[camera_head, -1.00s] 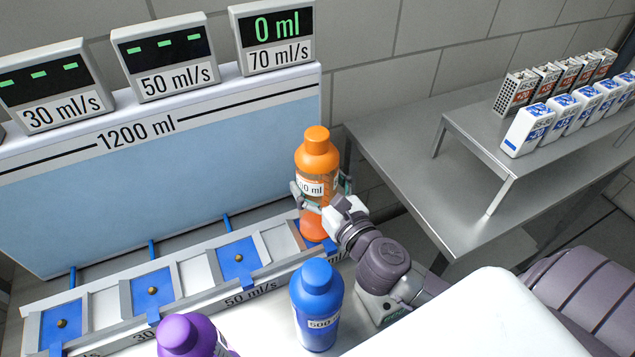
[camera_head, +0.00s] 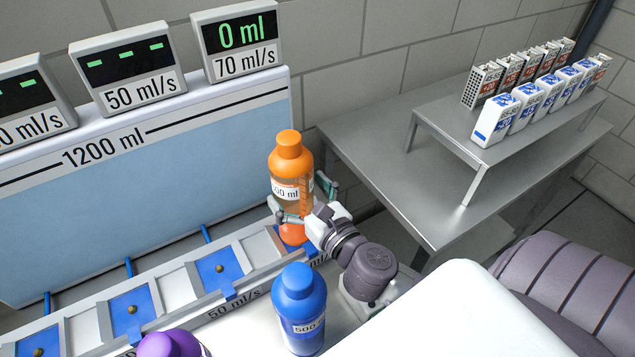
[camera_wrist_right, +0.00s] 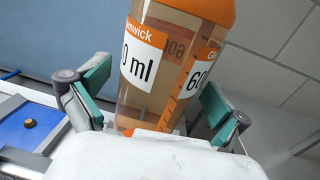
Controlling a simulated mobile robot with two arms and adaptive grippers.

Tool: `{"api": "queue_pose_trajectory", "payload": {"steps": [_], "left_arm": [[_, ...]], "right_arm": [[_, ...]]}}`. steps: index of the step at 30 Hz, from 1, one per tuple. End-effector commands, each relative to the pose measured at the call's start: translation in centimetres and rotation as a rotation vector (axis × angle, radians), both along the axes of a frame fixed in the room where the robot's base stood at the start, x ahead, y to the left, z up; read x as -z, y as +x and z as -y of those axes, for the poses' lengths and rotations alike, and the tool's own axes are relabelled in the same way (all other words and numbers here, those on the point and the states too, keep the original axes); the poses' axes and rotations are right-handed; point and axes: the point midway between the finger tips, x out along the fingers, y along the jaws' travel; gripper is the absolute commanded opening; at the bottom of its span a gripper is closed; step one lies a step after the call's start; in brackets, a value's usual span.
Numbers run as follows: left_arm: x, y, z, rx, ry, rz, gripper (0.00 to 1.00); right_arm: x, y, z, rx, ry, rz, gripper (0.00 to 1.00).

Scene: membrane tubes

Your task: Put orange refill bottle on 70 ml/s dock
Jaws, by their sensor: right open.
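The orange refill bottle (camera_head: 289,176) stands upright at the right end of the dock row, on the blue 70 ml/s dock (camera_head: 311,249), below the 70 ml/s display (camera_head: 240,40), which reads 0 ml. My right gripper (camera_head: 300,197) is open, with one finger on each side of the bottle. In the right wrist view the green-padded fingers (camera_wrist_right: 154,93) flank the bottle (camera_wrist_right: 165,75), with a gap visible at the right finger. The gripper partly hides the bottle's lower part and its base. My left gripper is not in view.
A blue bottle (camera_head: 299,312) stands in front of the docks, close to my right arm. A purple bottle (camera_head: 168,346) is at the bottom edge. The 50 ml/s dock (camera_head: 221,268) is empty. A metal table (camera_head: 375,160) with small boxes stands at the right.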

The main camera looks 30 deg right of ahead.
Motion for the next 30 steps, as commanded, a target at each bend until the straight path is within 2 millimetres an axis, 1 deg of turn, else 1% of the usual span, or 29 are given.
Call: {"api": "queue_pose_trajectory", "payload": {"steps": [1,6,11,15,21,30], "left_arm": [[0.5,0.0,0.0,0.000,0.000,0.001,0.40],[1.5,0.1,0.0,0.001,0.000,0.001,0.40],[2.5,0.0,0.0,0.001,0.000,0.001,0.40],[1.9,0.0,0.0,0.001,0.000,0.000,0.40],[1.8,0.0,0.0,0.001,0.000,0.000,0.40],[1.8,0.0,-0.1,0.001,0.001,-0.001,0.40]], "right_arm": [[0.4,-1.1,0.0,-0.001,0.002,-0.004,1.00],[0.5,-4.6,0.1,0.000,0.002,-0.006,1.00],[0.4,-7.5,0.1,0.000,0.001,-0.004,1.00],[0.0,-9.1,0.2,0.004,0.004,-0.001,1.00],[0.0,-10.3,0.2,0.001,0.001,-0.001,1.00],[0.0,-10.4,0.2,0.000,0.000,0.000,1.00]]}}
